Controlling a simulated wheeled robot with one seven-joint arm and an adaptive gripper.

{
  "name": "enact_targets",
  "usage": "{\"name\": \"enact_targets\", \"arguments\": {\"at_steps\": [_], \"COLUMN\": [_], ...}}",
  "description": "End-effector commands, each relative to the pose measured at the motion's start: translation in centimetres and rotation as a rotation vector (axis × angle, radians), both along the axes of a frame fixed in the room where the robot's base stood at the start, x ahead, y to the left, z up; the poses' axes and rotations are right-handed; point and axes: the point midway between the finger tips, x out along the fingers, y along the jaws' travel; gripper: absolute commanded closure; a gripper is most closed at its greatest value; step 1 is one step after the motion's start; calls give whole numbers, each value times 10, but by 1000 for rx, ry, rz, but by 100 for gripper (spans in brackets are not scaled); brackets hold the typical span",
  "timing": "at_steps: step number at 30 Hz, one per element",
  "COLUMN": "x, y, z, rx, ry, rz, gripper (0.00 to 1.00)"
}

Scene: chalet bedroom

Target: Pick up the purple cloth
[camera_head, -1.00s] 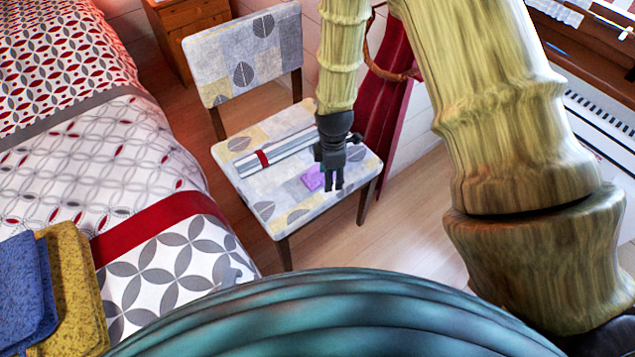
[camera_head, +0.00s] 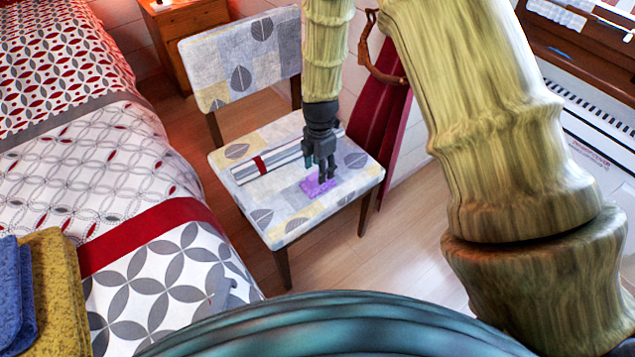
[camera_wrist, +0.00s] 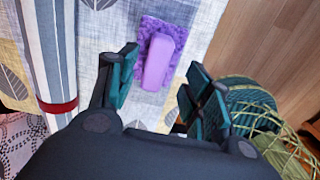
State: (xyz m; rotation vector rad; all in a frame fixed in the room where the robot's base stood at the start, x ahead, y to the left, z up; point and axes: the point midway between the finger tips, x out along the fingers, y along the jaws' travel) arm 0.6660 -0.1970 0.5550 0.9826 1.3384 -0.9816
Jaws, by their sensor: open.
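The purple cloth (camera_head: 312,187) is a small flat patch on the seat of the patterned chair (camera_head: 284,225). My gripper (camera_head: 325,176) is above it and hides part of it in the head view. In the wrist view the cloth (camera_wrist: 178,30) shows a rough, darker purple surface, with a smooth lighter purple block-like piece (camera_wrist: 159,62) on it. My gripper (camera_wrist: 162,85) is open, its teal-padded fingers apart, with the cloth beyond and between the fingertips. Nothing is between the pads. I cannot tell the exact height of the fingertips above the cloth.
A rolled striped cloth with a red band (camera_head: 262,165) lies on the seat, left of the purple cloth. The chair's backrest (camera_head: 240,65) rises behind. The bed (camera_head: 150,235) is at left, with folded blue (camera_head: 12,290) and yellow (camera_head: 58,285) cloths. Bare floor lies right of the chair.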

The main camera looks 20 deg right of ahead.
Motion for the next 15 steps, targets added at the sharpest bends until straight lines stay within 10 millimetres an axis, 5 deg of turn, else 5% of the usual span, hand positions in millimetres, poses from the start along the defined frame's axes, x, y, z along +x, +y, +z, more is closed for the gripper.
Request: {"name": "enact_targets", "arguments": {"at_steps": [15], "x": [4], "y": [3], "z": [-51], "rx": [-1], "ry": [0], "rz": [-1], "gripper": [50]}}
